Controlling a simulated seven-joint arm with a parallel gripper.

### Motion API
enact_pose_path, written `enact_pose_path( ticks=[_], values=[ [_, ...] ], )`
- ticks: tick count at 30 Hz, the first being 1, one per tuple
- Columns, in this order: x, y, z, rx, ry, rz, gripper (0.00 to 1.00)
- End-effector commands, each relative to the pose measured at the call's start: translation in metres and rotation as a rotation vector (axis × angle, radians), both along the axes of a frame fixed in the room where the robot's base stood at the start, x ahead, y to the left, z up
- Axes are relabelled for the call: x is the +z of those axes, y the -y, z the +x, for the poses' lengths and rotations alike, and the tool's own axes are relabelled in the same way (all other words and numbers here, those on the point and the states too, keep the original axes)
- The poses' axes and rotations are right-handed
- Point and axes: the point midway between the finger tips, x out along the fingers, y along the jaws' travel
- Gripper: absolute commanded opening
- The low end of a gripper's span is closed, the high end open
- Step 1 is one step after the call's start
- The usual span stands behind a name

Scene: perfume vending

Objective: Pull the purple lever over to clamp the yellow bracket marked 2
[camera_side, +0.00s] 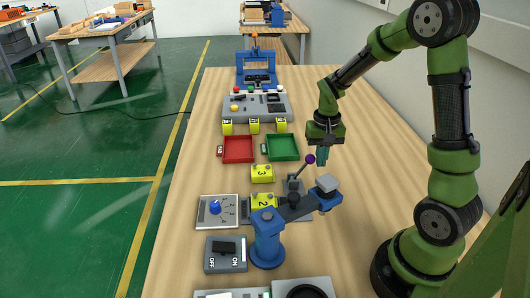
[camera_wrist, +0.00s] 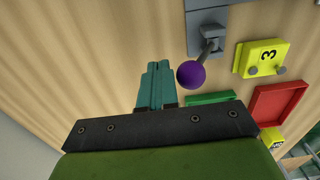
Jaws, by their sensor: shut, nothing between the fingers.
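The purple lever is a grey rod with a purple ball knob (camera_side: 310,159), standing tilted up from a grey base. In the wrist view the purple knob (camera_wrist: 190,75) is just right of my fingertips, apart from them in the picture. The yellow bracket marked 2 (camera_side: 263,201) sits beside the lever's base, partly hidden by a blue arm in front. My gripper (camera_side: 322,158) is shut and empty, pointing down just right of the knob. Its teal fingers (camera_wrist: 158,72) are together in the wrist view.
A blue post (camera_side: 267,240) with a jointed arm stands in front of the lever. A yellow bracket marked 3 (camera_side: 262,173), a red tray (camera_side: 238,149) and a green tray (camera_side: 283,147) lie behind. A switch box (camera_side: 226,254) stands front left. Bare table lies to the right.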

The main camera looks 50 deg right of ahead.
Motion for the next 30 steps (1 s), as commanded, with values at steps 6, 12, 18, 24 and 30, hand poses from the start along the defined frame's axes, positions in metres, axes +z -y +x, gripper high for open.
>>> enact_pose_path(
  ticks=[6, 12, 18, 24, 30],
  values=[
    [0.000, -0.006, 0.006, 0.004, 0.000, 0.000, 0.00],
    [0.000, -0.012, 0.012, 0.003, -0.001, 0.001, 0.00],
    [0.000, -0.018, 0.017, 0.002, 0.000, 0.000, 0.00],
    [0.000, -0.023, 0.023, 0.003, -0.001, 0.001, 0.00],
    [0.000, -0.029, 0.029, 0.002, -0.001, 0.001, 0.00]
  ],
)
